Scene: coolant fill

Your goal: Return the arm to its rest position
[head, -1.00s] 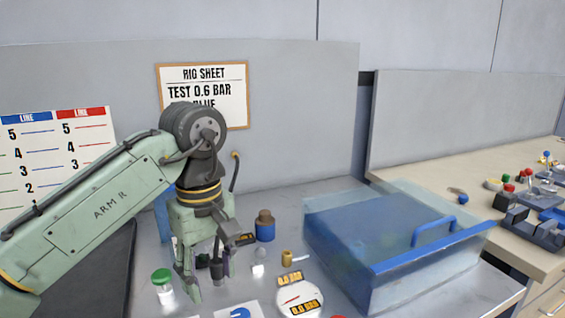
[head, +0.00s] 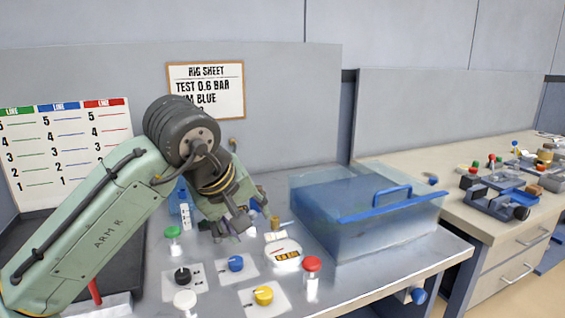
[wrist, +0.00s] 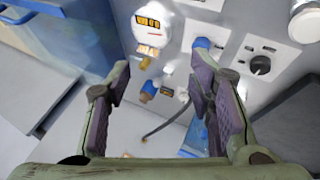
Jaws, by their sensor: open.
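My green arm reaches in from the left in the head view, bent at a dark joint. My gripper (head: 236,229) hangs over the metal bench (head: 424,253), behind the knobs and left of the clear blue-lidded box (head: 375,237). In the wrist view my gripper (wrist: 160,95) has its two purple-padded fingers wide apart with nothing held between them. Part of the bench behind the gripper is hidden by it.
A round gauge (head: 285,254) and red (head: 312,264), yellow (head: 263,295), blue (head: 236,264), black (head: 182,276), white (head: 185,299) and green (head: 173,232) knobs crowd the bench. A rig sheet (head: 207,89) hangs behind. A second bench (head: 445,212) with small parts stands right.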

